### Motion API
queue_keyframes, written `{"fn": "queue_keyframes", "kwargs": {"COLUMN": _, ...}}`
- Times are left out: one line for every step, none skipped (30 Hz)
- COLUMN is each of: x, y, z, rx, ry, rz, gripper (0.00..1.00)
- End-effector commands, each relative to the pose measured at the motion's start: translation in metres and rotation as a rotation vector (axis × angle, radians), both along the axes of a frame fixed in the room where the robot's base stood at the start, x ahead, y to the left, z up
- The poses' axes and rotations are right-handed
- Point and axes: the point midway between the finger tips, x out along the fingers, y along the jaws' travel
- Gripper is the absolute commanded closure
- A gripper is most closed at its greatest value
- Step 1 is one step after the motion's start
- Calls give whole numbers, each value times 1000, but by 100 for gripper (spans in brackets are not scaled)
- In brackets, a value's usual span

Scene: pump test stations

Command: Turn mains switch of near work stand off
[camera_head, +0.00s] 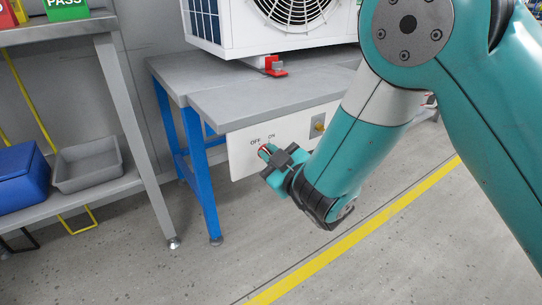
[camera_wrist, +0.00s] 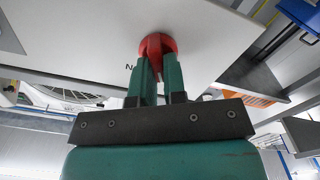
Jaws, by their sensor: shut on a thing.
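The mains switch is a red rotary knob (camera_wrist: 158,44) on the white front panel (camera_head: 239,152) of the near work stand (camera_head: 270,100). The panel carries the labels OFF and ON above the knob. My gripper (camera_head: 268,150) is at the panel, and its two green fingers (camera_wrist: 158,72) are shut on the red knob in the wrist view. In the head view only a little red of the knob (camera_head: 263,148) shows. The fingers hide the rest, so I cannot tell which label it points at.
A white unit with a fan (camera_head: 290,20) stands on the stand, with a red clamp (camera_head: 275,69) at its foot. A brass-coloured fitting (camera_head: 319,127) is right of the switch. A grey shelf rack with a grey bin (camera_head: 88,165) and blue box (camera_head: 22,178) stands left. The floor in front is clear.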

Motion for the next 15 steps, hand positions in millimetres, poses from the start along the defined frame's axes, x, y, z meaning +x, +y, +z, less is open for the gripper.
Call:
{"fn": "queue_keyframes", "kwargs": {"x": 1, "y": 0, "z": 0, "rx": -10, "ry": -6, "rz": -3, "gripper": 100}}
{"fn": "queue_keyframes", "kwargs": {"x": 1, "y": 0, "z": 0, "rx": -15, "ry": -9, "rz": -3, "gripper": 100}}
{"fn": "queue_keyframes", "kwargs": {"x": 1, "y": 0, "z": 0, "rx": -19, "ry": -12, "rz": -3, "gripper": 100}}
{"fn": "queue_keyframes", "kwargs": {"x": 1, "y": 0, "z": 0, "rx": -22, "ry": -14, "rz": -3, "gripper": 100}}
{"fn": "queue_keyframes", "kwargs": {"x": 1, "y": 0, "z": 0, "rx": -24, "ry": -16, "rz": -3, "gripper": 100}}
{"fn": "queue_keyframes", "kwargs": {"x": 1, "y": 0, "z": 0, "rx": -27, "ry": -17, "rz": -3, "gripper": 100}}
{"fn": "queue_keyframes", "kwargs": {"x": 1, "y": 0, "z": 0, "rx": -28, "ry": -18, "rz": -3, "gripper": 100}}
{"fn": "queue_keyframes", "kwargs": {"x": 1, "y": 0, "z": 0, "rx": -29, "ry": -18, "rz": -3, "gripper": 100}}
{"fn": "queue_keyframes", "kwargs": {"x": 1, "y": 0, "z": 0, "rx": -29, "ry": -19, "rz": -3, "gripper": 100}}
{"fn": "queue_keyframes", "kwargs": {"x": 1, "y": 0, "z": 0, "rx": -29, "ry": -19, "rz": -3, "gripper": 100}}
{"fn": "queue_keyframes", "kwargs": {"x": 1, "y": 0, "z": 0, "rx": -30, "ry": -20, "rz": -4, "gripper": 100}}
{"fn": "queue_keyframes", "kwargs": {"x": 1, "y": 0, "z": 0, "rx": -29, "ry": -19, "rz": -4, "gripper": 100}}
{"fn": "queue_keyframes", "kwargs": {"x": 1, "y": 0, "z": 0, "rx": -30, "ry": -20, "rz": -4, "gripper": 100}}
{"fn": "queue_keyframes", "kwargs": {"x": 1, "y": 0, "z": 0, "rx": -29, "ry": -19, "rz": -4, "gripper": 100}}
{"fn": "queue_keyframes", "kwargs": {"x": 1, "y": 0, "z": 0, "rx": -30, "ry": -20, "rz": -4, "gripper": 100}}
